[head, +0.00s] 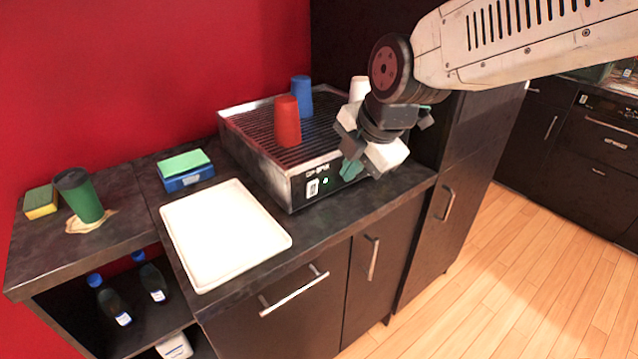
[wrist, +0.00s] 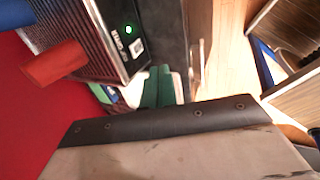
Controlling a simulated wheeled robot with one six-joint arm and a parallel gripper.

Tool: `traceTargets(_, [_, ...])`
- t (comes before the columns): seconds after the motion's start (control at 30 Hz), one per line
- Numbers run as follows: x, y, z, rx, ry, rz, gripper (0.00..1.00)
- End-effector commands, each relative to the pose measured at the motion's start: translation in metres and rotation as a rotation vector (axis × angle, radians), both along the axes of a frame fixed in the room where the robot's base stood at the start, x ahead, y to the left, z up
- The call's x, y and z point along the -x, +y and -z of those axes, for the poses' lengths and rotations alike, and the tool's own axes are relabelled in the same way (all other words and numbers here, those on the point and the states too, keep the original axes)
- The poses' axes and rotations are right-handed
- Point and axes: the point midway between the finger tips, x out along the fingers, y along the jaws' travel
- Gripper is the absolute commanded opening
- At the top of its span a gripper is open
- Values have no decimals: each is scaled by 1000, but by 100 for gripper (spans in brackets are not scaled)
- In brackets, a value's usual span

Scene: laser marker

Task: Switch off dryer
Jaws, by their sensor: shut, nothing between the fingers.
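The dryer (head: 262,160) is a grey metal box with a slatted top on the dark counter. Its front panel carries a small white switch (head: 312,187) and a lit green light (head: 325,180). In the wrist view the dryer (wrist: 80,25) is at the upper left, with its green light (wrist: 128,29) lit and a white switch (wrist: 137,48) beside it. My gripper (head: 350,170) is just right of the switch, in front of the panel. Its green fingers (wrist: 158,86) are shut and empty. I cannot tell whether they touch the panel.
A red cup (head: 287,121), a blue cup (head: 301,88) and a white cup (head: 359,88) stand on the dryer. A white tray (head: 225,235), a blue box with a green sponge (head: 186,172) and a green cup (head: 80,195) are to the left. The floor at right is clear.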

Motion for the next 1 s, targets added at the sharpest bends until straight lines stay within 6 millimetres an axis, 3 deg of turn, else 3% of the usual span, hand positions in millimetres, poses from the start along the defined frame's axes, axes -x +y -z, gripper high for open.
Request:
traceTargets(0.27, [-4, 3, 12, 1, 4, 0, 0])
traceTargets(0.7, [-34, 25, 92, 2, 7, -1, 0])
traceTargets(1.0, [-65, 45, 85, 0, 1, 0, 0])
